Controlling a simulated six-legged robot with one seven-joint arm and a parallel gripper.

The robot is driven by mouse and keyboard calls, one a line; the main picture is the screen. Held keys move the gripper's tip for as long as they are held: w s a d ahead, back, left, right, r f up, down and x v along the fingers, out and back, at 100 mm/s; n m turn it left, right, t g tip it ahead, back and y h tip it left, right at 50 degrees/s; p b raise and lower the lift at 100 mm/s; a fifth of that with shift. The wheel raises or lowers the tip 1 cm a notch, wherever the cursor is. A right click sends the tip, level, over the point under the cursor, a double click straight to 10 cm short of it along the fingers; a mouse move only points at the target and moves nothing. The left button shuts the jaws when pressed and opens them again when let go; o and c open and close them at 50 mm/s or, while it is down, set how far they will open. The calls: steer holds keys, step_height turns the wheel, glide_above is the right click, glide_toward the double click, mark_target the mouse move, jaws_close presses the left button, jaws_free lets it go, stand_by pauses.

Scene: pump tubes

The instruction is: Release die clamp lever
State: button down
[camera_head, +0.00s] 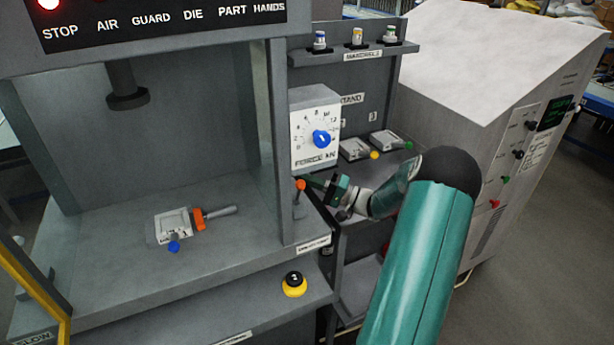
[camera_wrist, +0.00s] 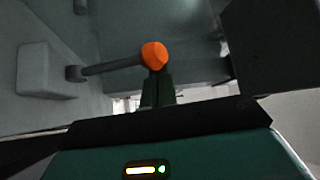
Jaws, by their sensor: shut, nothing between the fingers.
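A lever with an orange knob (camera_head: 300,184) stands at the front right post of the press, just left of my gripper (camera_head: 318,182). In the wrist view the lever is a dark rod (camera_wrist: 110,67) running from a grey mount (camera_wrist: 42,70) to the orange knob (camera_wrist: 154,55). My gripper's fingers (camera_wrist: 157,88) are shut and empty, their tips at or just behind the knob; I cannot tell if they touch it. A die (camera_head: 173,226) with an orange part, a grey handle and a blue knob sits on the press bed.
A force dial box (camera_head: 315,128) with a blue knob is just above my gripper. A yellow-and-black button (camera_head: 294,284) is on the ledge below. Two more dies (camera_head: 392,141) lie on the shelf behind. A grey cabinet (camera_head: 500,120) stands at the right.

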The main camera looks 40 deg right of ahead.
steer(key=shift+s+a+f, duration=0.2)
steer(key=shift+s+f, duration=0.25)
steer(key=shift+s, duration=0.3)
steer(key=shift+s+a+f, duration=0.2)
steer(key=shift+s+f, duration=0.2)
steer(key=shift+s, duration=0.4)
steer(key=shift+f, duration=0.1)
steer(key=v, duration=1.3)
steer(key=shift+s+d, duration=0.2)
steer(key=shift+s, duration=0.1)
